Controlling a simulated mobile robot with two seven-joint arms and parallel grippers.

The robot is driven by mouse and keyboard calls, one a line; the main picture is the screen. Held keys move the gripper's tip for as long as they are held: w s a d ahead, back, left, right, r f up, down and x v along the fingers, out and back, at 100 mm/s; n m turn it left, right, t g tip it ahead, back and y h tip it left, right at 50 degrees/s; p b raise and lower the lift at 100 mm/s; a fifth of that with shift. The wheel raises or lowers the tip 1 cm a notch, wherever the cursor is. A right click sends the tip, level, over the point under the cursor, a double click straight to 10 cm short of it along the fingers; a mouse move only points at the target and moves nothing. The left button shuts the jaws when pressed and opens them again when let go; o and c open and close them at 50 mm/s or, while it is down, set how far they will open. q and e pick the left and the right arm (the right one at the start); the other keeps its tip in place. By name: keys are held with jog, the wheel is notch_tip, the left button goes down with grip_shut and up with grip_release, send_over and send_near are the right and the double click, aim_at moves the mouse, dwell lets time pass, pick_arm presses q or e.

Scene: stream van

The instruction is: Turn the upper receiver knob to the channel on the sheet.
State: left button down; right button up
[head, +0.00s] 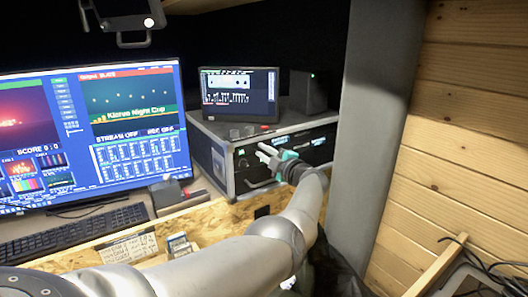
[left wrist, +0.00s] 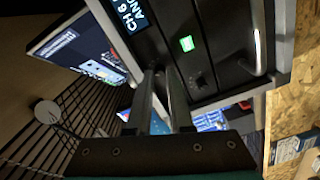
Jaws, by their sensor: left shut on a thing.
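The rack case (head: 222,148) stands on the desk with the receivers' dark front panels facing me. My left gripper (head: 264,152) is at the upper panel. A green light (left wrist: 186,43) glows on the panel. A handwritten sheet (head: 130,248) lies at the desk's front edge, its writing too small to read. My right gripper is out of view.
A large monitor (head: 128,122) and a keyboard (head: 70,232) are at the left. A small screen (head: 240,92) and a dark box (head: 309,90) stand on the case. A grey post (head: 372,120) rises close to the right of my arm.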

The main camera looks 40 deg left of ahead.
pick_arm(q)
jog(key=shift+f, duration=0.1)
dwell(0.3)
jog(key=c, duration=0.8)
grip_release()
jog(key=shift+d, duration=0.1)
jog(key=shift+s+d+p, duration=0.1)
jog(key=shift+d+p, duration=0.1)
jog(key=shift+p, duration=0.2)
jog(key=p+v, duration=0.8)
jog(key=v, duration=0.6)
jog(key=shift+s+d, duration=0.15)
jog(key=shift+d, duration=0.15)
